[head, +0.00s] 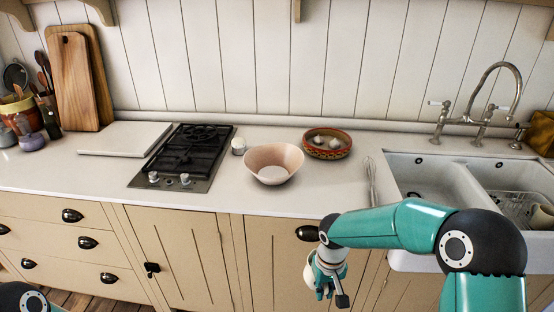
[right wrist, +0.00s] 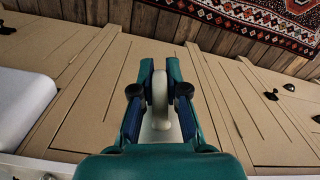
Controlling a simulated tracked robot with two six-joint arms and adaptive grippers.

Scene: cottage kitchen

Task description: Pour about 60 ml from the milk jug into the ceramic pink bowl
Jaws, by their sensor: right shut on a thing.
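The ceramic pink bowl (head: 260,160) stands upright on the counter, right of the hob. Its inside shows a paler round bottom. My right gripper (head: 328,287) is in front of the counter's front edge, nearer than the bowl and to its right. It is shut on the milk jug, a whitish thing mostly hidden by the fingers in the head view. In the right wrist view the pale jug (right wrist: 159,90) shows between the two fingers of the right gripper (right wrist: 160,88). The jug's contents cannot be seen. My left gripper is out of view.
A patterned red dish (head: 328,154) with pale bulbs, a small white cup (head: 238,146) and a whisk (head: 371,182) lie around the bowl. The hob (head: 187,155) is left, the double sink (head: 440,180) right. Counter in front of the bowl is clear.

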